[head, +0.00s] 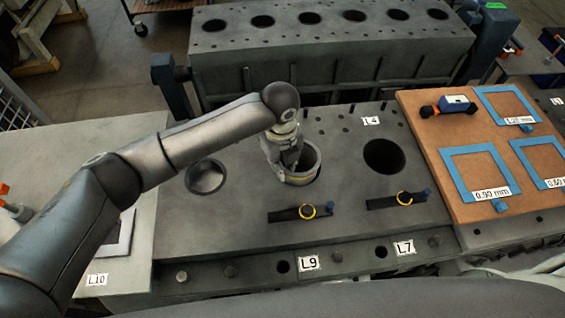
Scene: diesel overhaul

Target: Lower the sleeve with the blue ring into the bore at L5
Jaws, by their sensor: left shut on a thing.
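My left gripper (288,160) comes down from above and is shut on a grey metal sleeve (306,177) at the wall of its near-left side. The sleeve is upright, at a bore in the middle of the engine block's deck (240,225). A yellowish band shows on it; I see no blue ring. Dark bore edge shows to its right. I cannot tell how deep the sleeve sits. No L5 label is readable. My right gripper is not in view.
An open dark bore (384,156) lies right, near the L4 label (371,121). A round opening (205,177) lies left. A brown board (470,170) with blue frames is at right; another block (330,40) stands behind.

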